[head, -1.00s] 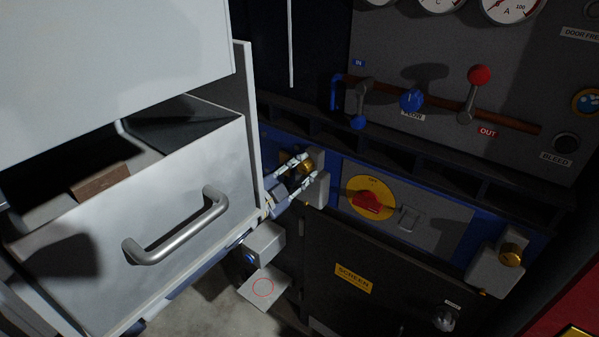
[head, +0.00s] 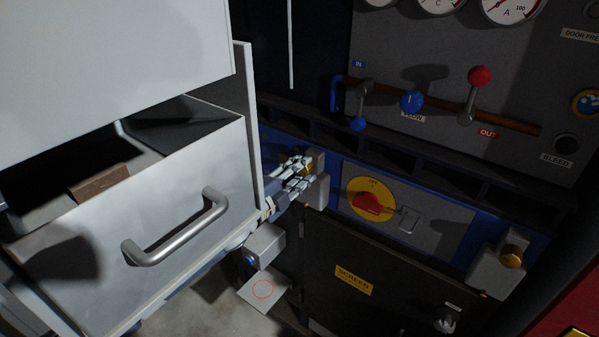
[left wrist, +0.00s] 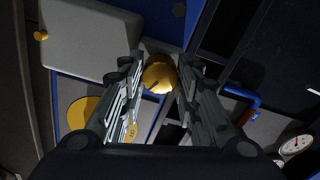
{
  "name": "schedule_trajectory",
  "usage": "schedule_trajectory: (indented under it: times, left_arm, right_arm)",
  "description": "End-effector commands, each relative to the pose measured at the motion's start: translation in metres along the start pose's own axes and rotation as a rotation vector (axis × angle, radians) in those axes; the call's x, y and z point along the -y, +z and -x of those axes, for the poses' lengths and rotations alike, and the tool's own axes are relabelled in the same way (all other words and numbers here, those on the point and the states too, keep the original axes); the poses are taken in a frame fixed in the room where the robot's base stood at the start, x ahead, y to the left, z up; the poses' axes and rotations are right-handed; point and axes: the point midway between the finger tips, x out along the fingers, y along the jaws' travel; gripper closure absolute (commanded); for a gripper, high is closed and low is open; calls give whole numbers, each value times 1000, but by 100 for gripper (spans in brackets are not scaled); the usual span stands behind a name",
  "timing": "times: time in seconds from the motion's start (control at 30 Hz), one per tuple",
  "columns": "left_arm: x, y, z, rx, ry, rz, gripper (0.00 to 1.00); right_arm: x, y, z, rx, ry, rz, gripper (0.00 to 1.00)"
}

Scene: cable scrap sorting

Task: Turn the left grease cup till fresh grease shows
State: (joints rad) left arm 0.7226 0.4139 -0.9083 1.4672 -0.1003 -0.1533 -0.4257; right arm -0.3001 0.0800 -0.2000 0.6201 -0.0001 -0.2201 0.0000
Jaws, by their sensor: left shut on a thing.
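The left grease cup is a small brass knob (head: 309,167) on a grey block (head: 317,190) at the left end of the blue rail, mostly hidden by my fingers in the head view. My left gripper (head: 304,173) reaches it from the lower left and is shut on it. In the left wrist view the cup (left wrist: 158,76) shows as a yellow dome with a dark mark, between the two fingertips (left wrist: 160,70). I cannot make out any grease around it. My right gripper is not in view.
An open grey drawer (head: 200,165) with a bar handle (head: 185,232) stands close at the left, beside my left arm. A second brass cup (head: 511,256) sits at the right. A red knob on a yellow disc (head: 368,202) lies between. Levers (head: 478,77) stand above.

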Motion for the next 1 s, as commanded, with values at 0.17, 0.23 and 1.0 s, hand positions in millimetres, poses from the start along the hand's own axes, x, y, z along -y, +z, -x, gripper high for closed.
schedule_trajectory:
  times: [0.17,0.23,1.0]
  left_arm:
    - [-1,0,0,1,1,0,93]
    - [-1,0,0,1,1,1,65]
    - [-2,2,42,2,3,1,50]
  right_arm:
    - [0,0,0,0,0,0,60]
    - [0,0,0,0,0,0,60]
    - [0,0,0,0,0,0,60]
